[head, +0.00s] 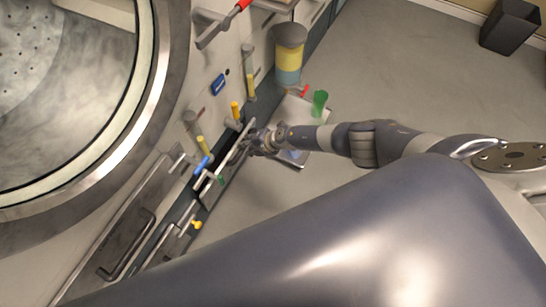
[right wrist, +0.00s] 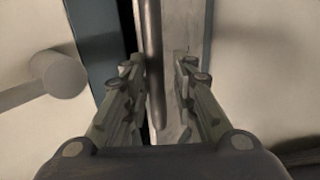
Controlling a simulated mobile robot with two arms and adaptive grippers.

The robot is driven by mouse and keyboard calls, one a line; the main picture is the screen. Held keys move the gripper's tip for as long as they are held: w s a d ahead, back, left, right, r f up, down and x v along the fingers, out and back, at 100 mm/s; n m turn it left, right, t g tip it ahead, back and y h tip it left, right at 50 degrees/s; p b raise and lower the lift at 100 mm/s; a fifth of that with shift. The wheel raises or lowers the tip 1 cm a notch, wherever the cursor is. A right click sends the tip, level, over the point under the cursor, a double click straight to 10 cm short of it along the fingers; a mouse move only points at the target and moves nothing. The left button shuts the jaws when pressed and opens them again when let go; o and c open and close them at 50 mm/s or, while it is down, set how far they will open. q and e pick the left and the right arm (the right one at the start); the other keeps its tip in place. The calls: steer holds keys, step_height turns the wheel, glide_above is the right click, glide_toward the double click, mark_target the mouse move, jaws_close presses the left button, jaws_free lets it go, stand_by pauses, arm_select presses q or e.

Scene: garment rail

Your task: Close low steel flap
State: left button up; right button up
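The low steel flap (head: 210,194) is at the lower part of the machine front in the head view, standing out from it beside a dark gap. A slim bar handle (head: 236,143) runs along it. My right gripper (head: 250,143) is at this handle. In the right wrist view the two fingers (right wrist: 160,75) stand apart, with the dark bar (right wrist: 154,60) between them and the pale flap edge (right wrist: 174,45) just behind. I see clearance beside the bar, and contact is unclear. My left gripper is not in view.
A large round door (head: 165,75) is at the upper left. Yellow and blue valve handles (head: 203,165) and a yellow-blue container (head: 289,62) line the front. A green cup (head: 320,103) is beyond my right arm. A black bin (head: 510,27) stands far right; the floor between is clear.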

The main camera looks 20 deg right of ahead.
steer(key=s+d, duration=0.6)
steer(key=s, duration=0.2)
steer(key=shift+d, duration=0.15)
steer(key=shift+s, duration=0.1)
